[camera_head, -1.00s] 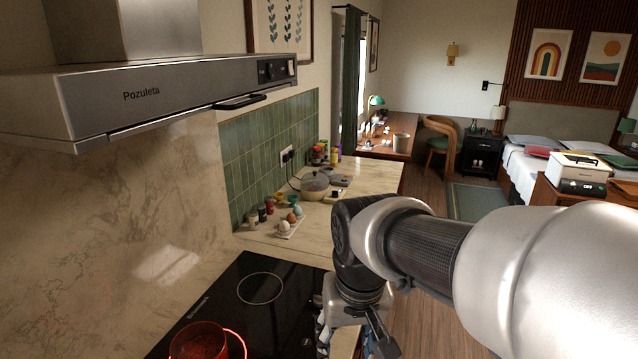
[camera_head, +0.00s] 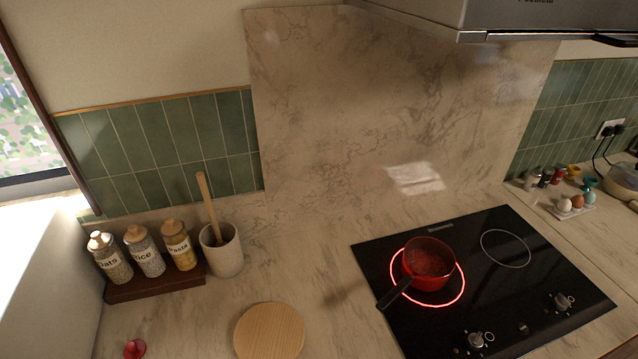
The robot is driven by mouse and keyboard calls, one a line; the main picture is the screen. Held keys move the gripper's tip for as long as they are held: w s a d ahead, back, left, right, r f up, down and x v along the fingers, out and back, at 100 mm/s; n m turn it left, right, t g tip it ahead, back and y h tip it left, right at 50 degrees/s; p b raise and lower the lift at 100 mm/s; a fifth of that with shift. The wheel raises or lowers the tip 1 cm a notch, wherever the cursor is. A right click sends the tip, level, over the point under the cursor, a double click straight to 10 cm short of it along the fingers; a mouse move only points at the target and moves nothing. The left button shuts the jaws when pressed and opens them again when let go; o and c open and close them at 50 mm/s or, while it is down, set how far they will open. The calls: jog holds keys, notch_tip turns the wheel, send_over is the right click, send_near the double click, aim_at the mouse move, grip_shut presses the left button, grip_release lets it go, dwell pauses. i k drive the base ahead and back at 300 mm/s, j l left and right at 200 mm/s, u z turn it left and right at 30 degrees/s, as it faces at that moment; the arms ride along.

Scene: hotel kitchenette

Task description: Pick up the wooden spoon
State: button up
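The wooden spoon (camera_head: 208,205) stands in a pale stone-like crock (camera_head: 224,257) on the counter. Its long light-brown handle sticks up above the rim and leans a little to the left; its lower end is hidden inside the crock. My gripper and arm are not in the present head view, so I cannot see whether the gripper is open or shut.
Jars of oats, rice and pasta (camera_head: 179,246) stand on a dark wooden stand (camera_head: 155,284) left of the crock. A round wooden board (camera_head: 269,332) lies in front. A red pot (camera_head: 428,262) sits on a glowing ring of the black hob (camera_head: 500,300). The range hood (camera_head: 470,15) hangs above.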

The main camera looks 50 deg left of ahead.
aim_at(201, 181)
jog(key=u, duration=2.7)
jog(key=z, duration=1.4)
jog(key=u, duration=1.4)
jog(key=i+j+z, duration=0.15)
jog(key=j, duration=0.55)
jog(key=j+z, duration=0.2)
jog(key=j, duration=0.5)
